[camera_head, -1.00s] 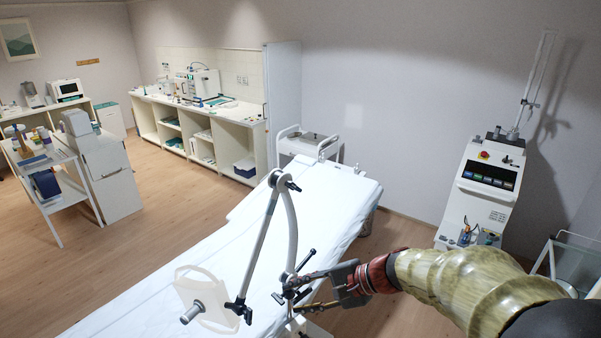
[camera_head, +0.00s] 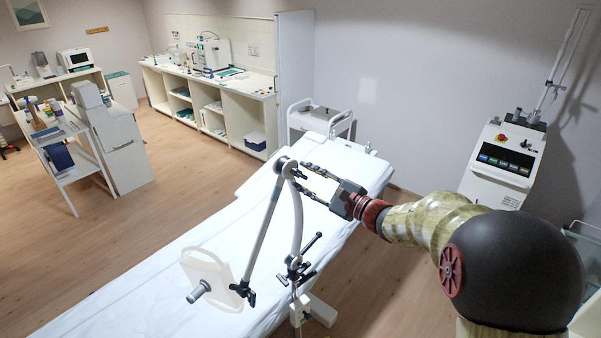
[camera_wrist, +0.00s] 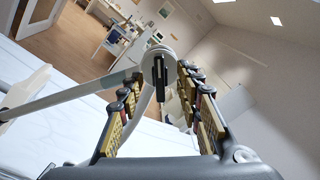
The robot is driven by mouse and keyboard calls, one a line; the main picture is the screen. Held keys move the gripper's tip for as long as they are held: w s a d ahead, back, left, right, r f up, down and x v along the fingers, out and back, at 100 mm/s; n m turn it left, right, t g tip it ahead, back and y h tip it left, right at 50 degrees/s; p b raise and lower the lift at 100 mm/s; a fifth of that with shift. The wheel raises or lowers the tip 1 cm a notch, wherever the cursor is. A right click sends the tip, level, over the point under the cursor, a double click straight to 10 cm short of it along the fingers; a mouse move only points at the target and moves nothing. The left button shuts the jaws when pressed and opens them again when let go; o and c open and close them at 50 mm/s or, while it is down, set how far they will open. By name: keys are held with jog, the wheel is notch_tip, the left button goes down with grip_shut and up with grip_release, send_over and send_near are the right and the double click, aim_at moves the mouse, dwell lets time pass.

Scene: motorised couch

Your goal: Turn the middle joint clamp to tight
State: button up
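A grey jointed arm stands at the couch (camera_head: 180,275) side. Its middle joint (camera_head: 285,165) is the highest point, where two tubes meet. In the wrist view the joint's black clamp handle (camera_wrist: 161,75) points up and down in the picture. My gripper (camera_head: 300,176) is at this joint, with its fingers apart. In the wrist view my gripper (camera_wrist: 156,80) has a finger on either side of the handle; contact is not clear. The lower joint (camera_head: 296,268) has a black lever, and the end joint (camera_head: 245,292) carries a pale plate (camera_head: 212,275).
A white trolley (camera_head: 318,122) stands behind the couch. A console machine (camera_head: 503,160) is at the right by the wall. A shelved counter (camera_head: 215,100) runs along the back. Open floor (camera_head: 150,210) lies left of the couch.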

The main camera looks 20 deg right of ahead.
jog(key=shift+x, duration=1.15)
jog(key=shift+c, duration=1)
grip_shut()
